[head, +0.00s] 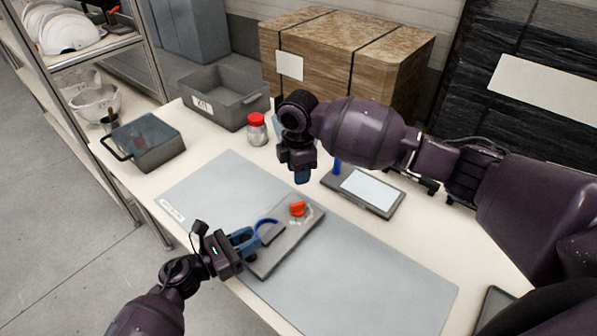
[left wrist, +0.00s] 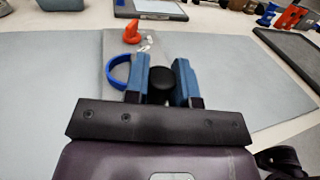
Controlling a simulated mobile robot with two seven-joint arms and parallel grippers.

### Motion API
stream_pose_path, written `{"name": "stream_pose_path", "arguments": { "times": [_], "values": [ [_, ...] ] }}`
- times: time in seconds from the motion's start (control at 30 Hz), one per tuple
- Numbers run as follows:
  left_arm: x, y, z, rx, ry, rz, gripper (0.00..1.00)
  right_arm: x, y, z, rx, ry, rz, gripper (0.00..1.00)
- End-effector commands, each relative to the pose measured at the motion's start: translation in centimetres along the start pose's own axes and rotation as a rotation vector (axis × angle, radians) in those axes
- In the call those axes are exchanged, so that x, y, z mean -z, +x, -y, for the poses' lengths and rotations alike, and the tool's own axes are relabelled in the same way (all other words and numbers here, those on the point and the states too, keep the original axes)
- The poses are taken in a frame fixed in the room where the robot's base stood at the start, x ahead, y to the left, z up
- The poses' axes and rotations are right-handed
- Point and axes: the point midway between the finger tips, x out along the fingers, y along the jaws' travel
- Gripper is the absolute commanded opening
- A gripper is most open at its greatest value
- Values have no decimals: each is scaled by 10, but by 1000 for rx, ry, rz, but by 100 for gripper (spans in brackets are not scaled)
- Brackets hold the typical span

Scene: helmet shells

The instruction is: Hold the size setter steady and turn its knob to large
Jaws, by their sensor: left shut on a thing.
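The size setter (head: 285,240) is a flat grey plate lying on the mat, with an orange knob (head: 297,209) near its far end and a blue loop (head: 266,226) nearer me. Pale marks lie beside the knob, too small to read. My left gripper (head: 246,242) is shut on the setter's near part; in the left wrist view a dark rounded piece (left wrist: 160,86) sits between its blue fingers. The knob also shows there (left wrist: 132,32), ahead and untouched. My right gripper (head: 302,175) points down above the table, beyond and apart from the knob; its finger gap is unclear.
A grey mat (head: 370,270) covers the table's near side. Behind stand a dark tablet-like stand (head: 370,190) with a blue post, a red-lidded jar (head: 257,130), a grey bin (head: 225,95) and a lidded dark box (head: 146,142). Mat right of the setter is clear.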

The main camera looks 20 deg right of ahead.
Motion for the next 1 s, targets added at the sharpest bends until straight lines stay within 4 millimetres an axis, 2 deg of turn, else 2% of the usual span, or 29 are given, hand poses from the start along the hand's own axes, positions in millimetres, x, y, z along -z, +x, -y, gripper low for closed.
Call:
{"name": "stream_pose_path", "arguments": {
  "times": [0.13,0.17,0.33,0.7,0.87,1.0],
  "values": [
    [0,0,0,0,0,-1,0,0,0,0,0,0,0,38],
    [0,0,0,0,0,-1,27,0,0,0,0,0,0,38],
    [0,0,0,0,0,-1,53,0,0,0,0,0,0,38],
    [1,-5,0,-1,0,-2,54,0,1,0,1,0,0,38],
    [1,-25,0,-1,0,-2,54,0,0,0,0,0,0,38],
    [1,-52,0,-2,0,-4,54,0,0,0,0,0,0,38]
  ]
}}
